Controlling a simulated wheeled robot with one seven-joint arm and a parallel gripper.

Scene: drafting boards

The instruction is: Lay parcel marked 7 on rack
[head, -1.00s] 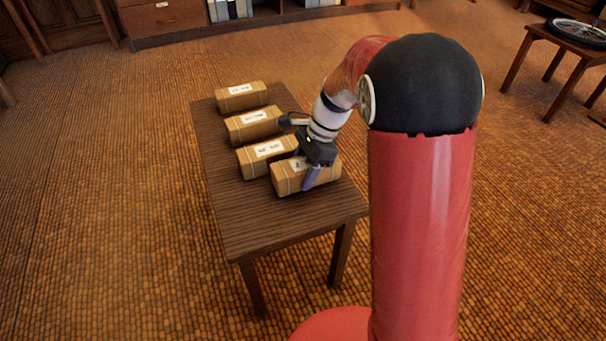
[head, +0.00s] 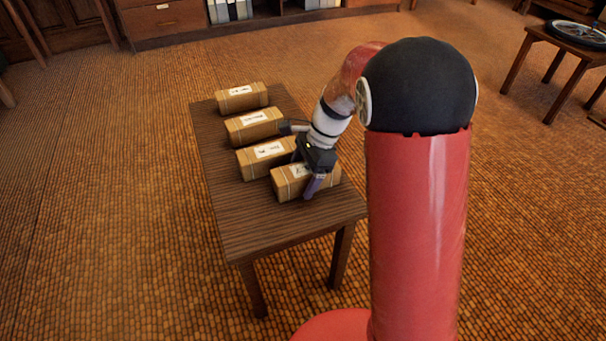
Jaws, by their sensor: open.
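Several brown, string-tied parcels with white labels lie in a row on a dark wooden table (head: 255,232). From the back they are the first (head: 241,97), the second (head: 253,125), the third (head: 262,160) and the nearest parcel (head: 287,188). The label marks are too small to read, so I cannot tell which is marked 7. My gripper (head: 311,187) is open at the nearest parcel, with a finger down over its front side and its body covering part of the label. The far finger is hidden. I cannot make out a rack.
The front part of the table is bare. A second wooden table (head: 562,50) with a spoked wheel (head: 580,33) on it stands at the back right. A low cabinet (head: 165,18) with shelved folders is at the back. The floor around the table is clear.

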